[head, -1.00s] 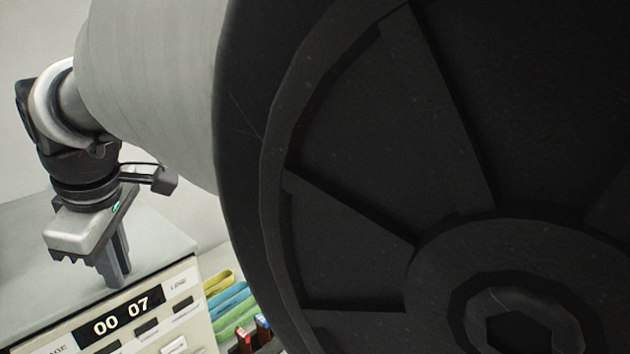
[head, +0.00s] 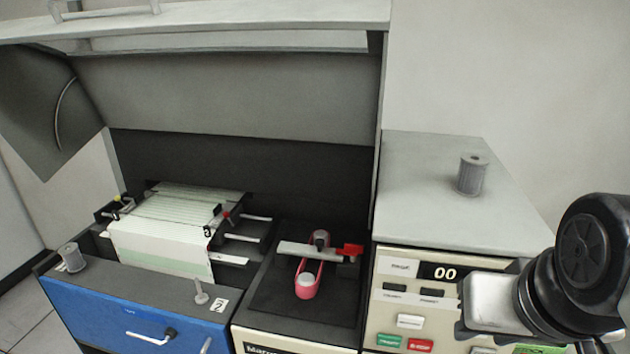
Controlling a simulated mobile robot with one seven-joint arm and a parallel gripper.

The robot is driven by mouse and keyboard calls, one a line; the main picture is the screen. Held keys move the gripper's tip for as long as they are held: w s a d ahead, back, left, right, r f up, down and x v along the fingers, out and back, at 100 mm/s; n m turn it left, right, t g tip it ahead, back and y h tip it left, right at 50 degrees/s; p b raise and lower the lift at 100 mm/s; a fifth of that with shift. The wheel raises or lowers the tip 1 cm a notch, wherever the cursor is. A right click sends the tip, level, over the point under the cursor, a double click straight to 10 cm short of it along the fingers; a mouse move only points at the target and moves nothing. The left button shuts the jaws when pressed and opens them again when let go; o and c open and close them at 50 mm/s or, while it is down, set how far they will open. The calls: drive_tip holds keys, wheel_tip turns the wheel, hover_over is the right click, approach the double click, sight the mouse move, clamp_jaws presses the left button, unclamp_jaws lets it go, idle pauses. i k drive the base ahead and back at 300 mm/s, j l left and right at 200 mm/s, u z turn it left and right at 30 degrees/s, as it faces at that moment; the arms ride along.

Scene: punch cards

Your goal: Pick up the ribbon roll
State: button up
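A grey ribbed cylinder (head: 471,175) stands upright on the flat grey top of the right-hand cabinet. A similar, smaller-looking grey cylinder (head: 72,257) stands at the left front corner of the open printer. A pink-red band (head: 309,275) loops around two round posts on the dark plate in the middle. I cannot tell for sure which of these is the ribbon roll. My gripper (head: 485,332) is at the lower right, in front of the cabinet's control panel, below and apart from the cylinder on top. Its fingers are not clearly visible, so its opening cannot be judged.
The cabinet top (head: 425,200) is otherwise clear. The printer's raised lid (head: 250,100) overhangs the back left. Striped paper (head: 165,235) lies in the printer behind a blue front panel (head: 120,325). A panel display (head: 448,273) and several buttons are near my gripper.

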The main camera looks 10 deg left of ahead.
sight(74, 262)
drive_tip(key=j+u, duration=0.15)
drive_tip(key=u, duration=0.35)
drive_tip(key=j+u, duration=0.15)
drive_tip(key=u, duration=0.35)
drive_tip(key=j+u, duration=0.2)
drive_tip(key=u, duration=0.3)
drive_tip(key=j+u, duration=0.1)
drive_tip(key=u, duration=0.4)
drive_tip(key=k+z, duration=0.3)
drive_tip(key=k+l+z, duration=0.15)
drive_tip(key=k+z, duration=0.15)
drive_tip(key=z, duration=0.45)
drive_tip(key=i+j+z, duration=0.1)
drive_tip(key=z, duration=0.4)
drive_tip(key=j+z, duration=0.2)
drive_tip(key=z, duration=0.25)
drive_tip(key=i+j, duration=0.1)
drive_tip(key=j, duration=1.4)
drive_tip(key=i+j, duration=0.15)
drive_tip(key=j, duration=0.6)
